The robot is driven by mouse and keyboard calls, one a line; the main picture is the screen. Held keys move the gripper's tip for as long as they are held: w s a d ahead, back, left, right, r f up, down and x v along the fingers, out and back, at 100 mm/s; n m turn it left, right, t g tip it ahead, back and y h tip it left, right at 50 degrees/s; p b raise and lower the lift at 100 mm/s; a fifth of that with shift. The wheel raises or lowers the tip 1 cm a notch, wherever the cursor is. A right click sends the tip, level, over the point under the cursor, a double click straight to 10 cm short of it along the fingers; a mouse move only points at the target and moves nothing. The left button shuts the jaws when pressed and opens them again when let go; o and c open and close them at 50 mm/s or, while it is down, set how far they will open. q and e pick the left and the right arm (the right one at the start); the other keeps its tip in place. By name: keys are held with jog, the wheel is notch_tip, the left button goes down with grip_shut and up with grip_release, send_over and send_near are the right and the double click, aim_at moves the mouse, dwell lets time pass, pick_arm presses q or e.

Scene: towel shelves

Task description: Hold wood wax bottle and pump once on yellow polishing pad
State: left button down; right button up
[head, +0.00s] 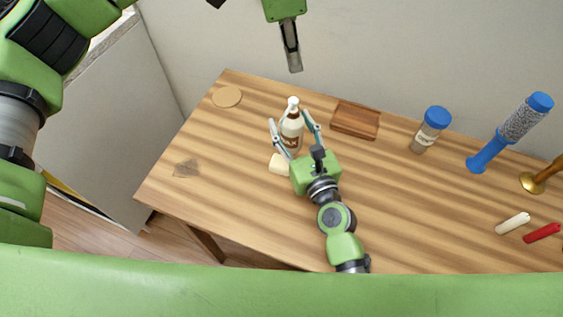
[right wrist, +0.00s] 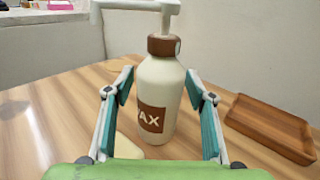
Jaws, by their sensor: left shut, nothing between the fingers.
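The wax bottle (head: 292,133) is cream-white with a brown collar, a brown label and a white pump top. It stands upright on the table, and it also shows in the right wrist view (right wrist: 160,90). My right gripper (head: 289,118) is open, its fingers on either side of the bottle; in the right wrist view (right wrist: 158,78) gaps show between fingers and bottle. The pale yellow pad (head: 279,164) lies just in front of the bottle, partly hidden by my gripper. It shows low in the right wrist view (right wrist: 127,148). My left gripper (head: 294,66) is shut and empty, high near the wall.
A wooden tray (head: 356,120) lies right of the bottle on the wooden table (head: 235,160). A round coaster (head: 227,96) lies at back left. A blue-lidded jar (head: 430,130), a blue brush (head: 505,135), and white (head: 513,223) and red (head: 542,233) sticks are to the right. The left table is mostly clear.

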dwell(0.3)
jog(key=v, duration=1.2)
jog(key=shift+f, duration=0.1)
